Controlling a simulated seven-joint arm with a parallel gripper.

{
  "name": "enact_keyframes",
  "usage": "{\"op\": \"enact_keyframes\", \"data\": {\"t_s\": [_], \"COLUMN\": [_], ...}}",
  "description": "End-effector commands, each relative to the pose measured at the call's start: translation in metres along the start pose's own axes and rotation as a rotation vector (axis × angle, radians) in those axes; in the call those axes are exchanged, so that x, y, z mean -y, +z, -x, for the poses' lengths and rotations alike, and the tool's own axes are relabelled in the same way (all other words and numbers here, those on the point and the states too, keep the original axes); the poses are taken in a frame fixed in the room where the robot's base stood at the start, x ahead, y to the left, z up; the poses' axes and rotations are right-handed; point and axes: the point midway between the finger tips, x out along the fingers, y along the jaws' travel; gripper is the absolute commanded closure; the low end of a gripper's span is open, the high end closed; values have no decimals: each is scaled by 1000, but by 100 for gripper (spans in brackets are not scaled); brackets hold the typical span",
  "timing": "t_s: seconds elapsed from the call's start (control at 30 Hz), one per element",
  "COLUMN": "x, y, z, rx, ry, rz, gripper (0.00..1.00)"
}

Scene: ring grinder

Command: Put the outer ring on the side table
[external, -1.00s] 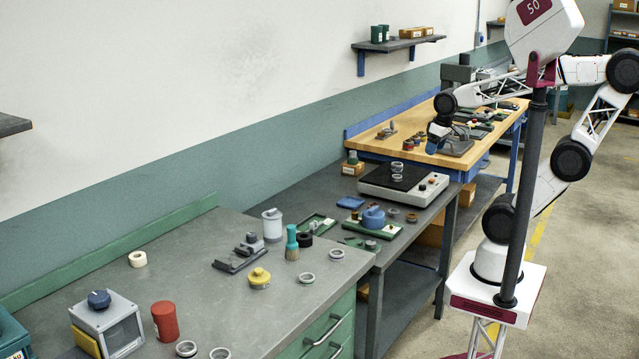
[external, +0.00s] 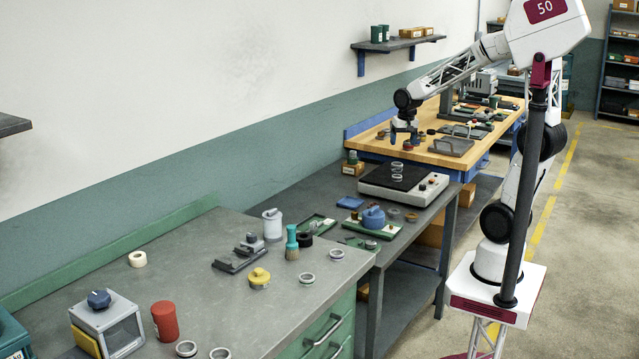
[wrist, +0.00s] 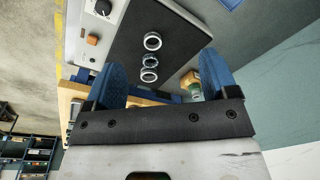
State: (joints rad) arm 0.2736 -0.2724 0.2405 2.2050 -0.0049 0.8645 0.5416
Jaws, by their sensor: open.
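Three rings lie in a row on the black plate (wrist: 185,36) of a white machine in the wrist view: a pale ring (wrist: 152,41), a darker ring (wrist: 150,60) and another pale ring (wrist: 148,75). I cannot tell for certain which is the outer ring. In the external view the rings (external: 397,177) appear on the machine (external: 377,187), partly overlapping. My gripper (wrist: 163,72) is open and empty, its blue fingers wide apart with the rings in view between them. In the external view my gripper (external: 404,138) is above the machine's far side, near the wooden table (external: 440,158).
A grey workbench (external: 215,285) at the front holds several pots, loose rings and a red cylinder (external: 165,321). A blue-knobbed fixture (external: 372,218) stands in front of the machine. The wooden table carries several small parts. A wall shelf (external: 398,43) hangs above.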

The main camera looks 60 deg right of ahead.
Motion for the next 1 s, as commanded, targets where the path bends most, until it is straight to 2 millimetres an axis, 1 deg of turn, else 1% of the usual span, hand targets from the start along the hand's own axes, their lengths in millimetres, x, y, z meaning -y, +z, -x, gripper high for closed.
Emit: {"op": "enact_keyframes", "data": {"t_s": [0.03,0.2,0.27,0.5,0.6,0.7,0.8,1.0], "x": [-2,-7,-11,-29,-38,-46,-51,-55], "y": [-14,-58,-73,-131,-152,-167,-178,-184], "z": [-9,-35,-44,-88,-106,-120,-130,-137], "rx": [9,25,30,54,60,66,70,72], "ry": [7,23,28,54,62,70,75,78], "rz": [-43,-187,-239,-442,-517,-576,-617,-646], "gripper": [20,20,20,20,20,20,20,20]}}
